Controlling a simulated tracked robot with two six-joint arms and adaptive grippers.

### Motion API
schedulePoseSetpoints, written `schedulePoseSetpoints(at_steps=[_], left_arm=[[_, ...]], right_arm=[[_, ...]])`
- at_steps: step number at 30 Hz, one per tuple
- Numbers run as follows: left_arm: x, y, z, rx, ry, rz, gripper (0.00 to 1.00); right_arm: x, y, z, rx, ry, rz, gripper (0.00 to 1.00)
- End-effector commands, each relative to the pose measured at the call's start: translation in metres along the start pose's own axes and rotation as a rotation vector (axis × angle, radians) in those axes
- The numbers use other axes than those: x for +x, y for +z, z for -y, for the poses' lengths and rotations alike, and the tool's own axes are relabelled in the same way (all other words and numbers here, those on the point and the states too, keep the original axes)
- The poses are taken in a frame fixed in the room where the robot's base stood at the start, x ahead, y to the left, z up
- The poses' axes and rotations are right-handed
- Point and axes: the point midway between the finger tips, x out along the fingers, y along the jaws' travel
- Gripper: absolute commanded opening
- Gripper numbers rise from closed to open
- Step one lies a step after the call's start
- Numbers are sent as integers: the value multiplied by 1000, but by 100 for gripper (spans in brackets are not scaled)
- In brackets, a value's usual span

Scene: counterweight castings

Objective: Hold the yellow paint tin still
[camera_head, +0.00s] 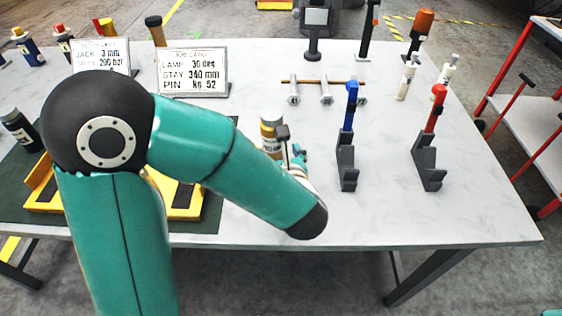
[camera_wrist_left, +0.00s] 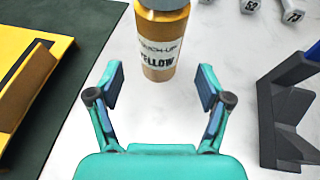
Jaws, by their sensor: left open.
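The yellow paint tin (camera_head: 268,145) stands upright on the pale table in the head view, partly hidden by my left gripper (camera_head: 291,155). In the left wrist view the tin (camera_wrist_left: 158,60) has a white label reading "YELLOW" and a grey upper part cut off by the top edge. My left gripper (camera_wrist_left: 160,85) is open with nothing between its fingers. The tin stands just beyond the fingertips, roughly centred between them, and appears untouched. My right gripper is not in view.
Dark stands holding a blue-handled tool (camera_head: 351,105) and a red-handled tool (camera_head: 435,108) are right of the tin. Two printed cards (camera_head: 192,73) stand behind. Bare table lies at front right.

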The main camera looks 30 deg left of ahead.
Motion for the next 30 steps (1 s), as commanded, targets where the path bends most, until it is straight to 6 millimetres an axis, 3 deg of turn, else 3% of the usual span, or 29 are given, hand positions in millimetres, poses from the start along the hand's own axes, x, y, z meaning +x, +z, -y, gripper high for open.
schedulePoseSetpoints(at_steps=[3,9,30], left_arm=[[-24,1,1,0,-6,2,78],[-47,1,0,-1,-2,1,78],[-52,1,0,-1,1,0,78]], right_arm=[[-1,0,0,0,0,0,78],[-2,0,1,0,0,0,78],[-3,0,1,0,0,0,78]])
